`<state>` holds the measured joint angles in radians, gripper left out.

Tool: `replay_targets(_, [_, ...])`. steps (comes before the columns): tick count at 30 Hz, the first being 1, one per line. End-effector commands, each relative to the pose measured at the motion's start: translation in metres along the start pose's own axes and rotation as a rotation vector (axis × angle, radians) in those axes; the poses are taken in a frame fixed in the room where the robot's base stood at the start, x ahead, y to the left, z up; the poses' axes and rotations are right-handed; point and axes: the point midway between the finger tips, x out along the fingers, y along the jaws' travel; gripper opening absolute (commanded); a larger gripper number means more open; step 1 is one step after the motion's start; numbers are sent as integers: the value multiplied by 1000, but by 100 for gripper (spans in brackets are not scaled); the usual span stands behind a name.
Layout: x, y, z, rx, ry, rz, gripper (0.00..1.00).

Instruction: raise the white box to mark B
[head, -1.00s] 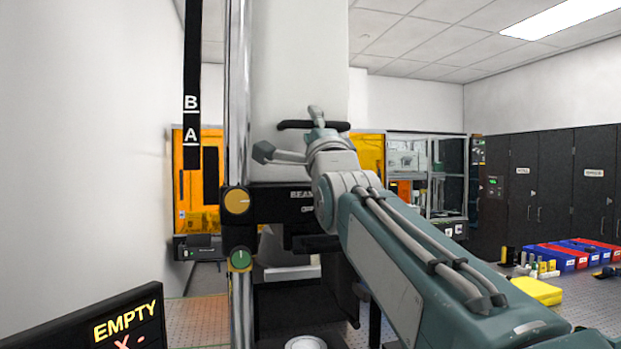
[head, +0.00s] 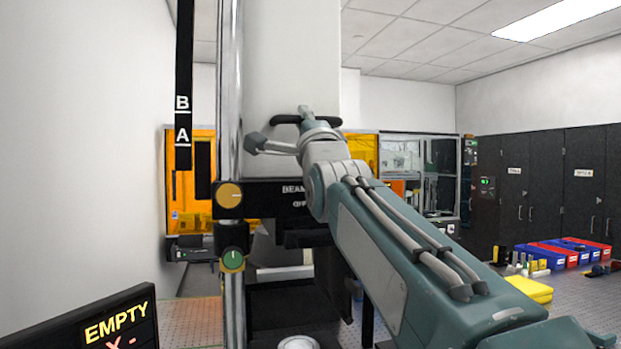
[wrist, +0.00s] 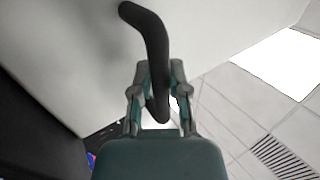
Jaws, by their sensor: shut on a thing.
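The white box (head: 290,75) is a tall pale housing beside a shiny vertical column (head: 229,90). A black handle (head: 287,120) crosses its front. My gripper (head: 306,116) is at this handle; in the wrist view, its fingers (wrist: 160,100) are shut around the handle's bar (wrist: 150,40). A black strip left of the column carries mark B (head: 182,103) above mark A (head: 183,135). A dark bar (head: 202,168) beside the strip has its top about level with the line under A. The box's top is out of view.
A yellow knob (head: 229,195) and a green knob (head: 233,260) sit on the column. A sign reading EMPTY (head: 115,325) stands at lower left. Coloured bins (head: 565,253) and a yellow block (head: 530,289) lie on the table at right. Dark cabinets stand behind.

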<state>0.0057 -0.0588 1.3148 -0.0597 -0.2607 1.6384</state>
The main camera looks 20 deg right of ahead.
Motion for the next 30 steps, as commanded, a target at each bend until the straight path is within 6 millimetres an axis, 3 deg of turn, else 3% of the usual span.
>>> replay_targets(20, [16, -25, 0, 0, -1, -2, 0])
replay_targets(30, [16, -23, 0, 0, -1, 2, 0])
